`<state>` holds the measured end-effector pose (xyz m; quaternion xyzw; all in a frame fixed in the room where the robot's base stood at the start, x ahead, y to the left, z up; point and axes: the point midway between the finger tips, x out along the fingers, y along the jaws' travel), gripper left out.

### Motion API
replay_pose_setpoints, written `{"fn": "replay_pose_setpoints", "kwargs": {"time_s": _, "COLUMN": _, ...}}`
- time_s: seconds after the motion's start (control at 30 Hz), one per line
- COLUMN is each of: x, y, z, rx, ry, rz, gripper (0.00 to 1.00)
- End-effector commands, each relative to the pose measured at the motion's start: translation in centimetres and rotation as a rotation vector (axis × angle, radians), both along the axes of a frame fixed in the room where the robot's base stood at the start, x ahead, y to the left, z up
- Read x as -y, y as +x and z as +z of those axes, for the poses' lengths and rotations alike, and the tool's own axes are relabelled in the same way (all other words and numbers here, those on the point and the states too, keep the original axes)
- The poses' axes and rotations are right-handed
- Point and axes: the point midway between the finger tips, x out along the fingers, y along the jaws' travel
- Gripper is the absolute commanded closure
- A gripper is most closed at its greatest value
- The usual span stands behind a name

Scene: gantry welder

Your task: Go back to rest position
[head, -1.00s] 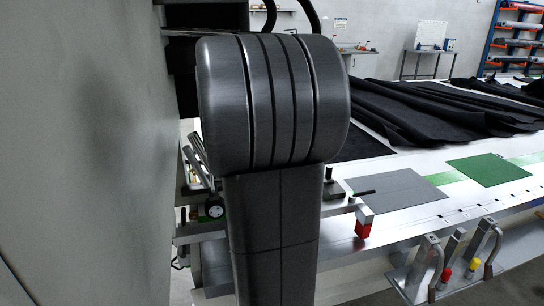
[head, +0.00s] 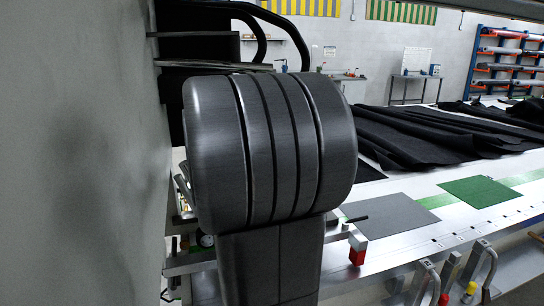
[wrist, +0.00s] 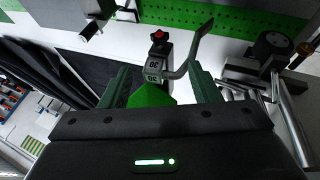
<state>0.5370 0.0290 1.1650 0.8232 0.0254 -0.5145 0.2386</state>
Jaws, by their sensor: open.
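My gripper (wrist: 163,78) shows in the wrist view with its two green fingers apart. No object is clamped between them. A bright green piece (wrist: 152,95) shows between the fingers; I cannot tell whether it is part of my gripper or lies beyond it. Past the fingers is a metal clamp (wrist: 180,68) with a curved handle, number labels and a red-topped knob. I cannot tell its distance from the fingers. In the head view my dark grey arm fills the middle and my gripper is not visible.
In the head view a grey wall panel (head: 75,150) stands close on the left. The long pale table (head: 410,240) bears black fabric (head: 430,135), a grey patch (head: 390,213) and a green patch (head: 480,191). Handled clamps (head: 480,270) line its front edge. A roll rack (head: 505,60) stands behind.

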Motion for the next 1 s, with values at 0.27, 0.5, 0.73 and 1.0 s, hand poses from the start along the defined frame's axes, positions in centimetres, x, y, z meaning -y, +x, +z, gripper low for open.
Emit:
{"fn": "replay_pose_setpoints", "kwargs": {"time_s": 0.27, "x": 1.2, "y": 2.5, "z": -4.8, "rx": -0.007, "ry": -0.001, "rz": -0.002, "gripper": 0.44}}
{"fn": "replay_pose_setpoints", "kwargs": {"time_s": 0.5, "x": 2.1, "y": 4.6, "z": -8.5, "rx": -0.003, "ry": -0.001, "rz": -0.002, "gripper": 0.44}}
{"fn": "replay_pose_setpoints", "kwargs": {"time_s": 0.73, "x": 2.5, "y": 5.6, "z": -10.1, "rx": -0.001, "ry": 0.004, "rz": 0.001, "gripper": 0.44}}
{"fn": "replay_pose_setpoints", "kwargs": {"time_s": 1.0, "x": 2.4, "y": 5.5, "z": -10.2, "rx": -0.006, "ry": 0.015, "rz": 0.001, "gripper": 0.44}}
